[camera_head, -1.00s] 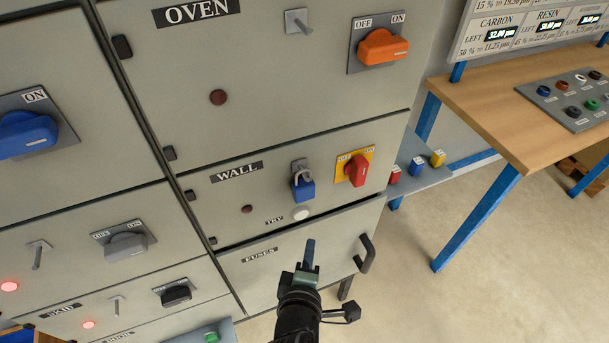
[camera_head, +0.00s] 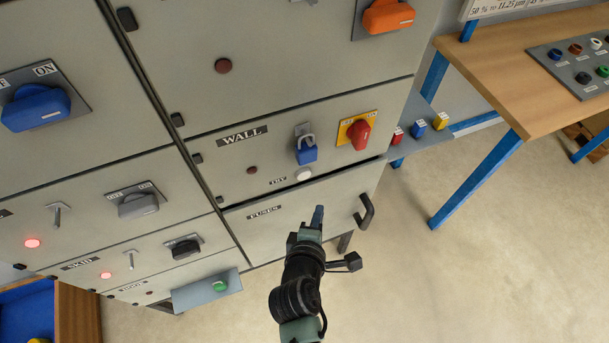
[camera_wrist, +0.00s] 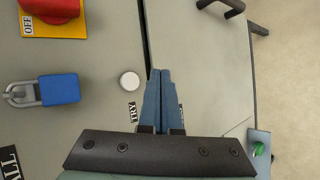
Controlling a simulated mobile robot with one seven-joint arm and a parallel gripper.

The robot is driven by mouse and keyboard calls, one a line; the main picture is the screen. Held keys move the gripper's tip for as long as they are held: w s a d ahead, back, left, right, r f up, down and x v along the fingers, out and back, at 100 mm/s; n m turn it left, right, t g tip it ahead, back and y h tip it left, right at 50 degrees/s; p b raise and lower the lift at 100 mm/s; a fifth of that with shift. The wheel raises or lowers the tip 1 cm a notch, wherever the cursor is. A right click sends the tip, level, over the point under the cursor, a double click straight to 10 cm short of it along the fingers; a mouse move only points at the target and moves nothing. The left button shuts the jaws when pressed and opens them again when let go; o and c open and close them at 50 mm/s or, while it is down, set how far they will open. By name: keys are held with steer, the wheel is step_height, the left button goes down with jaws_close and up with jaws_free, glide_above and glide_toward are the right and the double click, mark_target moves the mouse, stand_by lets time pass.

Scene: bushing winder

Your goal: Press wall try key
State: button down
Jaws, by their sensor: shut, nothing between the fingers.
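The wall try key is a round white button (camera_head: 303,175) beside the TRY label (camera_head: 278,182) on the WALL panel (camera_head: 225,170). It also shows in the wrist view as a white disc (camera_wrist: 129,80), just left of my fingertips, with the TRY label (camera_wrist: 132,112) below it. My gripper (camera_head: 318,212) is shut and empty, in front of the FUSES drawer and below the button in the head view. In the wrist view its blue fingers (camera_wrist: 160,75) lie together, apart from the button in the picture. The remaining depth to the panel is hard to tell.
A blue padlock (camera_head: 306,152) and a red rotary switch (camera_head: 358,134) on a yellow plate sit above the button. The FUSES drawer handle (camera_head: 366,211) sticks out at the right. A wooden table (camera_head: 500,85) stands at the right.

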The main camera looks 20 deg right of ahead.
steer(key=b, duration=0.2)
glide_toward(307, 178)
steer(key=shift+s+d+f+x, duration=0.1)
steer(key=shift+s+x, duration=0.05)
steer(key=shift+x, duration=0.7)
steer(key=shift+s+d+f+x, duration=0.1)
steer(key=shift+s+x, duration=0.05)
steer(key=shift+x, duration=0.75)
steer(key=shift+s+d+f+x, duration=0.1)
steer(key=shift+s+f+x, duration=0.05)
steer(key=shift+x, duration=0.7)
steer(key=shift+w+r, duration=0.1)
steer(key=shift+w, duration=0.35)
steer(key=shift+w, duration=0.45)
steer(key=shift+s, duration=0.1)
steer(key=shift+s+p, duration=0.6)
steer(key=shift+s, duration=0.15)
steer(key=s+p, duration=0.2)
steer(key=s, duration=0.3)
steer(key=shift+d, duration=0.1)
stand_by(0.3)
